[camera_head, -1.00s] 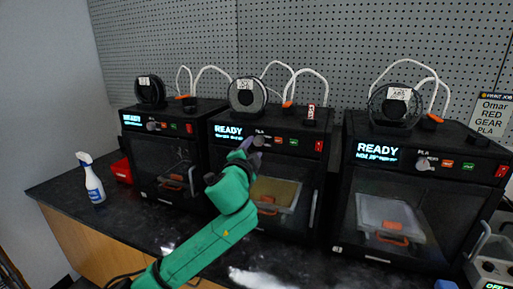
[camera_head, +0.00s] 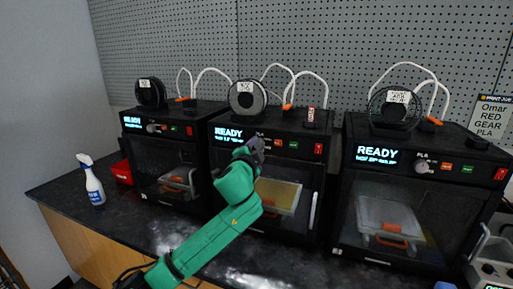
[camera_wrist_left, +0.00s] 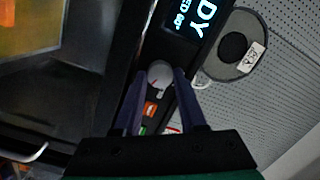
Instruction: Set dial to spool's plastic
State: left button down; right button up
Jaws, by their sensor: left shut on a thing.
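My left gripper (camera_head: 256,146) is at the front panel of the middle printer (camera_head: 217,162). In the left wrist view, its two dark purple fingers (camera_wrist_left: 158,90) are shut on the round light grey dial (camera_wrist_left: 160,73), one on each side. In the head view the gripper hides this dial. The dark spool (camera_head: 247,97) with a white label stands on top of this printer; it also shows in the left wrist view (camera_wrist_left: 236,43). The label's lettering is too small to read surely. The printer's screen (camera_head: 229,135) reads READY. My right gripper is not in view.
Similar printers stand at the left (camera_head: 160,158) and right (camera_head: 395,215), each with a labelled spool on top. A spray bottle (camera_head: 92,182) and red bin (camera_head: 122,172) are at the left. The counter front (camera_head: 150,226) is mostly clear.

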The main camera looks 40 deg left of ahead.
pick_arm(q)
jog(key=shift+n, duration=0.3)
jog(key=n+p, duration=0.1)
jog(key=n, duration=0.1)
jog(key=n+p, duration=0.1)
jog(key=n, duration=0.2)
jog(key=shift+r+g+h, duration=0.15)
jog(key=shift+g+h, duration=0.15)
jog(key=n+p, duration=0.2)
jog(key=n, duration=0.3)
jog(key=shift+r+h, duration=0.1)
jog(key=shift+h, duration=0.2)
jog(key=n+h+p, duration=0.1)
jog(key=n+p, duration=0.3)
jog(key=n, duration=0.1)
jog(key=shift+a+n, duration=0.1)
jog(key=shift+n, duration=0.3)
jog(key=n+p, duration=0.2)
jog(key=n, duration=0.1)
jog(key=shift+h, duration=0.4)
jog(key=shift+a+n+p, duration=0.1)
jog(key=shift+n+p, duration=0.75)
jog(key=shift+n, duration=0.25)
jog(key=c, duration=0.8)
grip_release()
